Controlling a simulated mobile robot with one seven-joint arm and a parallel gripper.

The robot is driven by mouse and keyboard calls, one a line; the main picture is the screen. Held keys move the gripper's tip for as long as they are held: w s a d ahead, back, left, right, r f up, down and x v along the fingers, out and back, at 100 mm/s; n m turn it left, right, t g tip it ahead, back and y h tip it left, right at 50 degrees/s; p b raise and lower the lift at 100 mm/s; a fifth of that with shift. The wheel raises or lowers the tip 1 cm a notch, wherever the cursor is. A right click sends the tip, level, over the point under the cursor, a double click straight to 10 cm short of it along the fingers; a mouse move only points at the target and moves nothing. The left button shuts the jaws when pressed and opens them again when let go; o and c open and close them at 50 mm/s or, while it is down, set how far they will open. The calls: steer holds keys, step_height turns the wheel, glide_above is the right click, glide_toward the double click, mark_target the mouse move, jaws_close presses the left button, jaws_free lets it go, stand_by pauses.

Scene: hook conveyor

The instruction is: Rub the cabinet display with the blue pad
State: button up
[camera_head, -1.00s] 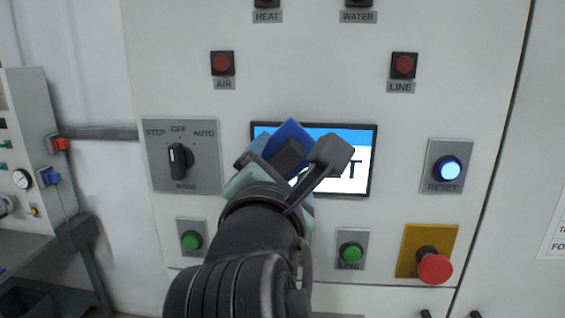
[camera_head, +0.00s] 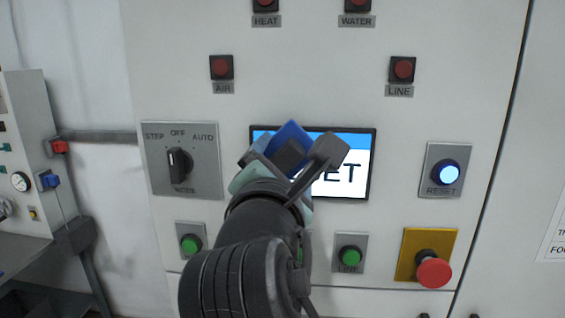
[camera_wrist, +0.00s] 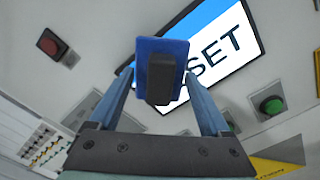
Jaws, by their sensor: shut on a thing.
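The cabinet display (camera_head: 345,180) is a dark-framed screen with a blue band on top and large black letters on white, of which "ET" shows in the head view. In the wrist view the display (camera_wrist: 231,55) shows "SET" at upper right. The blue pad (camera_head: 291,132) is in front of the display's left part, with a dark grip block on its back. My gripper (camera_head: 272,160) is shut on the pad. In the wrist view the pad (camera_wrist: 176,47) stands between my fingertips (camera_wrist: 160,78). Whether its face touches the screen cannot be told. My arm hides the display's lower left.
A mode knob (camera_head: 178,165) is left of the display and a lit blue reset button (camera_head: 446,173) right of it. Green buttons (camera_head: 190,244) (camera_head: 349,257) and a red emergency button (camera_head: 433,272) sit below. Red lamps (camera_head: 221,67) (camera_head: 402,69) are above.

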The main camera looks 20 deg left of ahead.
steer(key=d, duration=0.2)
steer(key=w+d, duration=0.1)
steer(key=d, duration=0.1)
steer(key=shift+w, duration=0.15)
steer(key=shift+a, duration=0.2)
steer(key=shift+s+a, duration=0.3)
steer(key=shift+a, duration=0.65)
steer(key=shift+s+a, duration=0.25)
steer(key=shift+a, duration=0.65)
steer(key=shift+s, duration=0.45)
steer(key=shift+v, duration=2.45)
